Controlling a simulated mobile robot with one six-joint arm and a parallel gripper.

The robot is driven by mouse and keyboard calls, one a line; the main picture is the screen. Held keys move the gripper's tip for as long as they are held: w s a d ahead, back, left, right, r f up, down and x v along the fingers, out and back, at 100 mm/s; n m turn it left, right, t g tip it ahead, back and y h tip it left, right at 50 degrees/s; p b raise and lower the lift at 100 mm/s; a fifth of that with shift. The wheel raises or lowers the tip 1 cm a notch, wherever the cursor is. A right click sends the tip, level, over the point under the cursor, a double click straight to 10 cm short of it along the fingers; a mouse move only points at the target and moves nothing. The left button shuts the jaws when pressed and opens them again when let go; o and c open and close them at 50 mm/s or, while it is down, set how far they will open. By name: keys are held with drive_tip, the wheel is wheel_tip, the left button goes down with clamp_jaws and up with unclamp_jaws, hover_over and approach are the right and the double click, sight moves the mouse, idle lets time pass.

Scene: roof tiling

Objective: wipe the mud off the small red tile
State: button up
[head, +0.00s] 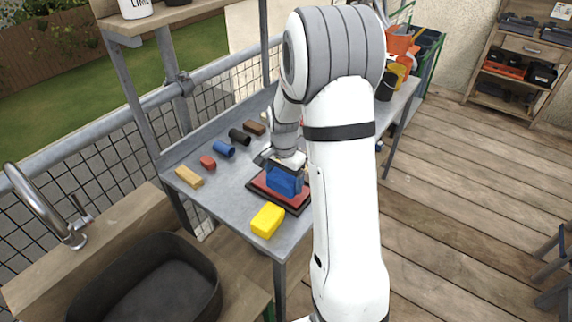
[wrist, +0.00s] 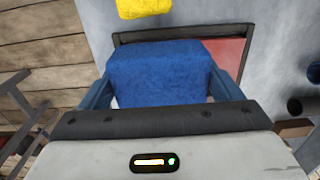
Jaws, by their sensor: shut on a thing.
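My gripper (head: 284,166) is shut on a blue sponge-like block (head: 286,183), which also fills the middle of the wrist view (wrist: 155,70) between the two fingers. The block is on or just above a flat red tile (head: 296,201) in a dark-rimmed tray (head: 253,186) on the grey bench. In the wrist view the red tile (wrist: 229,56) shows to the right of the block; its left part is hidden behind the block. I cannot make out mud on the visible red part.
A yellow block (head: 267,220) lies near the bench's front edge. A tan block (head: 189,176), a small red piece (head: 208,162), a blue roll (head: 223,149), a black roll (head: 240,136) and a brown block (head: 255,127) line the railing side. A sink (head: 150,280) stands at lower left.

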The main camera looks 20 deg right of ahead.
drive_tip(key=shift+r+p, duration=0.95)
drive_tip(key=shift+r, duration=0.85)
